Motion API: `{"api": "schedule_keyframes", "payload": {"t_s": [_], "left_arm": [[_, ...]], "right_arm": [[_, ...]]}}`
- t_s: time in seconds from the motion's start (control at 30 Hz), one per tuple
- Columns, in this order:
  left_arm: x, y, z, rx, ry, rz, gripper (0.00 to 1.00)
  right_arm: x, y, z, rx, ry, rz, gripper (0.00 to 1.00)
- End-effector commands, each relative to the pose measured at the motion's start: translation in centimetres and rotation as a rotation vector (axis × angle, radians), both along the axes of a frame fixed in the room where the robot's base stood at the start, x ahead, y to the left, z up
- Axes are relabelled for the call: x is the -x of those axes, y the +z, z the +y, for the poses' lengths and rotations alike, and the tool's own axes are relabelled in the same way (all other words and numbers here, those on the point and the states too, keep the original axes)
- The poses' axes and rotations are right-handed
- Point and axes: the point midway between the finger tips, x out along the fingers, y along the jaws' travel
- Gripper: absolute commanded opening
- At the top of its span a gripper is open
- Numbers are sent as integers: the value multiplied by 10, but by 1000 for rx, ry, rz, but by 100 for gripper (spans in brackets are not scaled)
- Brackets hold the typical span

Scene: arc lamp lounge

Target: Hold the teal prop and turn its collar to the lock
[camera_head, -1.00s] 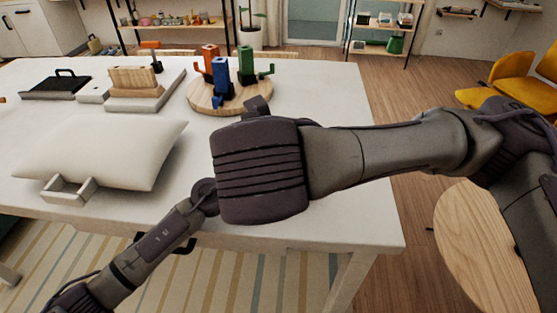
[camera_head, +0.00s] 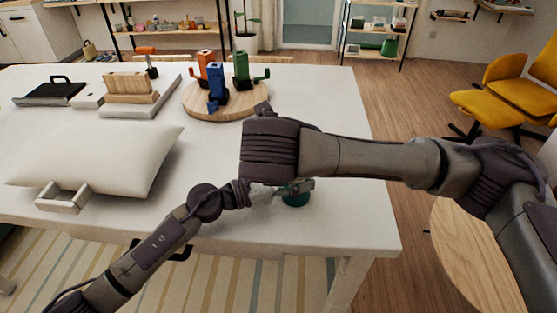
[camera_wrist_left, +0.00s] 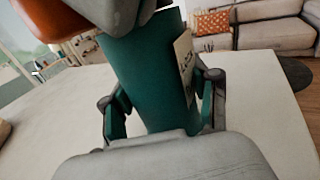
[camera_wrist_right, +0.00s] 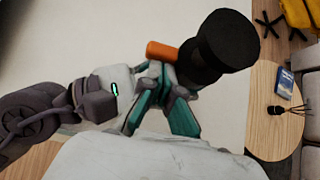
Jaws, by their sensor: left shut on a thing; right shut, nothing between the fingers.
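The teal prop (camera_head: 296,199) stands near the table's front edge, partly hidden by my arms. In the left wrist view its teal body (camera_wrist_left: 145,75) is between the fingers of my left gripper (camera_wrist_left: 162,108), which is shut on it. A pale card with dark marks (camera_wrist_left: 184,65) sits on its side. In the right wrist view a black round top (camera_wrist_right: 225,42) and an orange handle (camera_wrist_right: 160,50) show. My right gripper (camera_wrist_right: 163,82) is shut and empty close to the handle; I cannot tell whether they touch. The collar's lock mark is not visible.
Behind, a round wooden board (camera_head: 235,109) carries orange, blue and green pieces. A round wooden side table (camera_head: 470,250) stands right.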

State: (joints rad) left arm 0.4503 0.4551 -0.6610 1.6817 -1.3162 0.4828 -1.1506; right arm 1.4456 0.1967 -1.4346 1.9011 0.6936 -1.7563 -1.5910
Motion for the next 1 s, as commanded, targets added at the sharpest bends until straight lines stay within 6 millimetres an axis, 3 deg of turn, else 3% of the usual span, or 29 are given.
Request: {"api": "schedule_keyframes", "payload": {"t_s": [1.0], "left_arm": [[1,1,-1,1,-4,-3,0]], "right_arm": [[-11,1,9,-1,-1,-1,0]]}}
